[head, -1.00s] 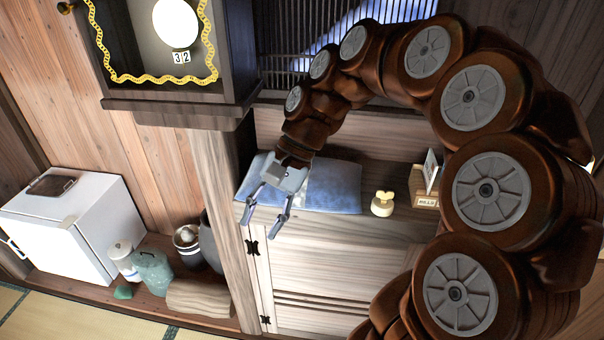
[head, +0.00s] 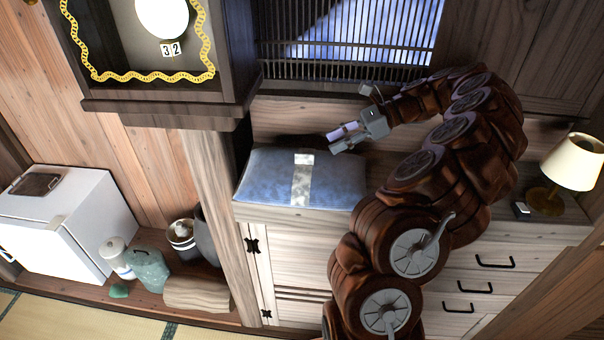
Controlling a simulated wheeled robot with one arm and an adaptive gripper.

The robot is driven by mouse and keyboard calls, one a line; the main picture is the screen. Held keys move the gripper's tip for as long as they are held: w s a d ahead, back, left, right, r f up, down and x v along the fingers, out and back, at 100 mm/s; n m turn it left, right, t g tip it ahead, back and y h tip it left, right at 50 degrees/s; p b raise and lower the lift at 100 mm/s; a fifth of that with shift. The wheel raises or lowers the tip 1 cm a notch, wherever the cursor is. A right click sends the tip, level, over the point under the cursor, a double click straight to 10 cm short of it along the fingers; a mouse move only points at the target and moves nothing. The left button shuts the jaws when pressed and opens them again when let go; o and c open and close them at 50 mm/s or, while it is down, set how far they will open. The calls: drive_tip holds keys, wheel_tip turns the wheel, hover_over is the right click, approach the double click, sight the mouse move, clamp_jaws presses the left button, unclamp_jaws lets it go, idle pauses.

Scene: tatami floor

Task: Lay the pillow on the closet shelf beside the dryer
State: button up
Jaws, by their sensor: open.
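The blue pillow (head: 268,180) with a pale band across it lies flat at the left end of the wooden cabinet top (head: 285,217), next to the post. My gripper (head: 341,138) is open, above and behind the pillow's back right corner, apart from it as far as I can see. A small lilac piece (head: 342,130) shows at the fingers; I cannot tell whether it is part of the dryer. A dark shape (head: 303,142) lies behind the pillow, too unclear to name. No dryer can be made out for certain.
A lamp (head: 573,162) stands on the right of the cabinet top, and my arm covers its middle. A dark wall box (head: 160,108) juts out at upper left. A white fridge (head: 62,235), jars and a log (head: 203,294) stand in the left alcove.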

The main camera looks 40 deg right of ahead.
sight(305, 155)
drive_tip(key=shift+p+x, duration=1.45)
drive_tip(key=shift+x, duration=1.75)
drive_tip(key=shift+w+a+f, duration=0.15)
drive_tip(key=shift+a, duration=0.3)
clamp_jaws()
